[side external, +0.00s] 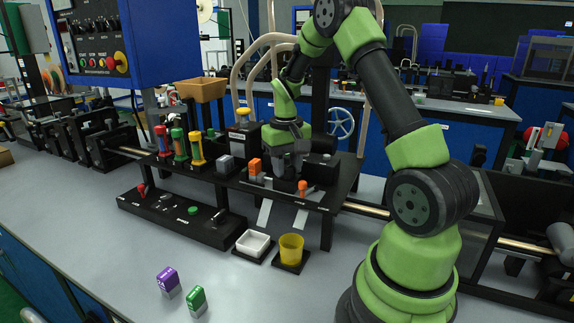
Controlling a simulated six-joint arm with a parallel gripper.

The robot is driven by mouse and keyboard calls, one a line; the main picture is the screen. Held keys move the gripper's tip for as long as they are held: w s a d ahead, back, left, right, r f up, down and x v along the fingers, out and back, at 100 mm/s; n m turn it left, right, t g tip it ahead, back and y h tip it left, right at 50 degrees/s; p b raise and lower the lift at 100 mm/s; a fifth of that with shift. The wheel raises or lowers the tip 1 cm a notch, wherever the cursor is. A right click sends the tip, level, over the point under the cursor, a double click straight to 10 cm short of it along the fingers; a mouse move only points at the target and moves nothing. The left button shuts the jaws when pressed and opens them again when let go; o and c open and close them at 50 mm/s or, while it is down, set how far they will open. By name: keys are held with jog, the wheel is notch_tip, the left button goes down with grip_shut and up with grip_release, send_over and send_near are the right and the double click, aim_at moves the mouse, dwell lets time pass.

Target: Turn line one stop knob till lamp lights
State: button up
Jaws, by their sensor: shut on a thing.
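My gripper (289,170) points down over the right half of the black raised rack (232,183). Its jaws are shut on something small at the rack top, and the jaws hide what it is. A small orange knob (302,187) stands just in front and to the right of the jaws, near the rack's front edge. An orange block (255,167) is to their left. I cannot tell which part is the line one stop knob. I cannot pick out a lit lamp.
Red, green and yellow cylinders (178,143) stand at the rack's left. A white tray (253,243), a yellow cup (290,249), and purple (167,279) and green (196,298) blocks are in front. A blue control box (150,35) hangs at upper left.

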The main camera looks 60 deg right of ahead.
aim_at(286, 167)
jog(key=m, duration=0.3)
jog(key=shift+m, duration=2.3)
jog(key=o, duration=0.9)
jog(key=shift+r, duration=0.1)
notch_tip(286, 167, up, 10)
jog(key=shift+w+f, duration=0.1)
jog(key=shift+a, duration=0.1)
